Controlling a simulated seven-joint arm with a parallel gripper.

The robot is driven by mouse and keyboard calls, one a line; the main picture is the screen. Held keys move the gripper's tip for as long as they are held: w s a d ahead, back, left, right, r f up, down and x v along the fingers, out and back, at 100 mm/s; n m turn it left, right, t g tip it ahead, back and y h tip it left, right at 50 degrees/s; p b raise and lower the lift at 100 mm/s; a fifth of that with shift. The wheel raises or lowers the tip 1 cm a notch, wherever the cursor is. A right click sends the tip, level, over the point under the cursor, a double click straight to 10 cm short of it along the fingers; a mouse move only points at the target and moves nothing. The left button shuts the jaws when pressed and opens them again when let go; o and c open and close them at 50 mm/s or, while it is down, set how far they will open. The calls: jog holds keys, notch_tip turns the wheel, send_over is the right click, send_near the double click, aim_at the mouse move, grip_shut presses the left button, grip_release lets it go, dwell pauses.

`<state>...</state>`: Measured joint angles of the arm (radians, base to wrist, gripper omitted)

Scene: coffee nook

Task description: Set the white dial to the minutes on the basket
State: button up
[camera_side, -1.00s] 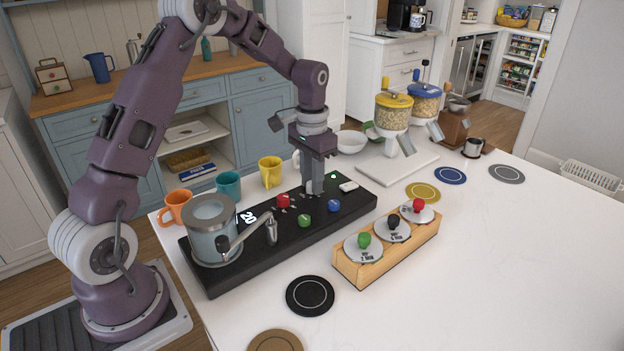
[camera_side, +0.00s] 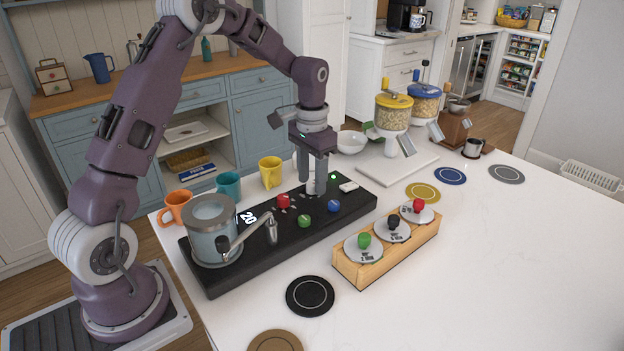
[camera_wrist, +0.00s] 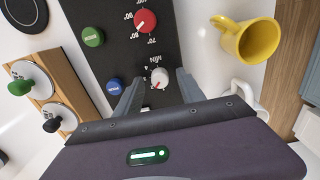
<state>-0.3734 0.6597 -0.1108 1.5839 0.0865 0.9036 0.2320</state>
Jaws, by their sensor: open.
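The white dial (camera_wrist: 159,77) with a red pointer sits on the black base (camera_wrist: 118,55), beside printing that reads MIN. My gripper (camera_side: 312,188) is open, its fingers down at the base. In the wrist view the fingers (camera_wrist: 160,80) stand either side of the dial, with gaps visible; contact cannot be told. Lidded baskets with a green knob (camera_side: 364,240), a black knob (camera_side: 393,223) and a red knob (camera_side: 418,205) sit in a wooden rack (camera_side: 366,276). Their small labels are too small to read.
The base also carries a red dial (camera_side: 283,201), a green button (camera_side: 305,221), a blue button (camera_side: 334,206), a white block (camera_side: 349,187) and a kettle with a tap (camera_side: 213,240). Orange, teal and yellow mugs (camera_side: 269,172) stand behind.

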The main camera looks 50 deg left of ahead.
aim_at(312, 183)
notch_tip(312, 183, up, 6)
jog(key=shift+r, duration=0.25)
jog(key=shift+r, duration=0.1)
jog(key=s+d+r+t, duration=0.2)
jog(key=s+d+r, duration=0.3)
jog(key=s+r, duration=0.15)
jog(key=s+d+r+t, duration=0.1)
jog(key=s+d+r, duration=0.4)
jog(key=s, duration=0.3)
jog(key=s+d+f+t, duration=0.1)
jog(key=s, duration=0.5)
jog(key=s+d+f+t, duration=0.1)
jog(key=s+d, duration=0.1)
jog(key=s, duration=0.5)
jog(key=shift+s+f+t, duration=0.2)
jog(key=shift+f+t, duration=0.1)
jog(key=shift+f, duration=0.05)
